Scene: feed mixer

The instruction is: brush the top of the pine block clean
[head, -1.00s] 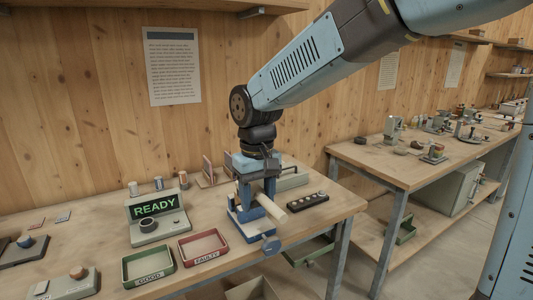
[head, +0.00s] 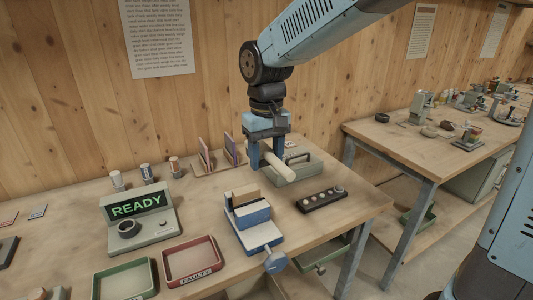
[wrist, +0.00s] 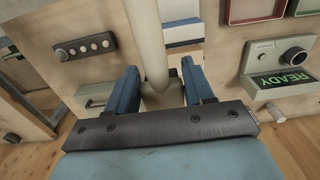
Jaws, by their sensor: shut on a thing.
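My gripper (head: 268,160) is shut on a brush with a pale round handle (head: 279,166). The handle points toward the front right in the head view; in the wrist view it runs up from between the blue fingers (wrist: 158,88). The bristles cannot be made out. The pine block (head: 246,194) sits in the blue and grey vise (head: 258,235), to the front left of my gripper and apart from it. Whether dust lies on its top is too small to tell. Part of the vise shows in the wrist view (wrist: 180,12).
A grey-green tray with a handle (head: 296,170) stands just behind and right of the brush. A black strip with several knobs (head: 322,199) lies to the right. The red tray (head: 192,260), green tray (head: 125,280) and READY display unit (head: 140,215) stand left of the vise.

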